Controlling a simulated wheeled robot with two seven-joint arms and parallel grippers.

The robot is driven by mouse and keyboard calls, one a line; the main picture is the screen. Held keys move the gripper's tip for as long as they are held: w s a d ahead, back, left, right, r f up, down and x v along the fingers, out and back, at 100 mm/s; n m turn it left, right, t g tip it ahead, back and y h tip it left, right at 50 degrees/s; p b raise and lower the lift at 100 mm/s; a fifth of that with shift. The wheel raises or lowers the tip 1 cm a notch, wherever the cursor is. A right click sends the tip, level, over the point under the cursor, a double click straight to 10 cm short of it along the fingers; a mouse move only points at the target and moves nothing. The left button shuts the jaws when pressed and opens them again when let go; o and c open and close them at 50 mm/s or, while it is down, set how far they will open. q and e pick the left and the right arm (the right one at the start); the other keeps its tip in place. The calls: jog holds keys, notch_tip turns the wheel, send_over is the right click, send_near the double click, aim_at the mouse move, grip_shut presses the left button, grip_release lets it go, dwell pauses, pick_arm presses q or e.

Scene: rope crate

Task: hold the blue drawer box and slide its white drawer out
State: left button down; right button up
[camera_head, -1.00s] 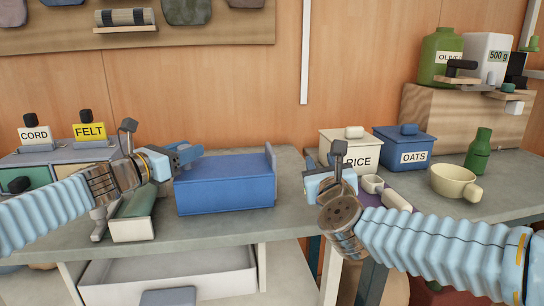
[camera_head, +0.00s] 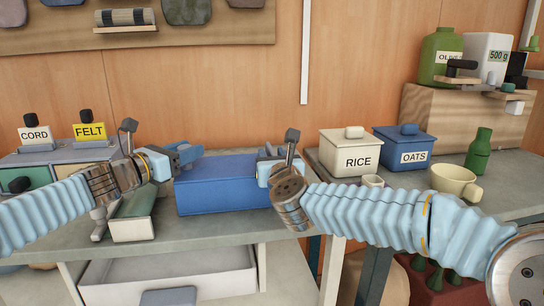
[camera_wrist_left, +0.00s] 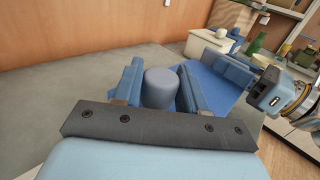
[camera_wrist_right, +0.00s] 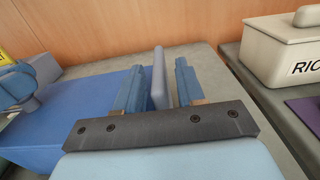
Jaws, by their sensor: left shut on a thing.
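The blue drawer box (camera_head: 218,188) lies on the grey table. My left gripper (camera_head: 186,153) is at its left end, shut on a round grey-blue knob (camera_wrist_left: 161,86), seen between its fingers in the left wrist view. My right gripper (camera_head: 268,162) is at the box's right end. In the right wrist view its open fingers (camera_wrist_right: 158,85) stand on either side of the upright grey-blue end panel (camera_wrist_right: 158,72), with small gaps. No white drawer shows out of the box.
A white tray-like drawer (camera_head: 180,270) stands open below the tabletop. A green-topped box (camera_head: 132,228) lies left of the blue box. RICE (camera_head: 358,160) and OATS (camera_head: 414,158) canisters, a cup (camera_head: 455,181) and a green bottle (camera_head: 480,150) stand on the right counter.

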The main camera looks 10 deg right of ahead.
pick_arm(q)
jog(key=shift+f, duration=0.1)
pick_arm(e)
jog(key=shift+w, duration=0.15)
grip_shut()
jog(key=d, duration=1.1)
jog(key=shift+d, duration=0.3)
grip_release()
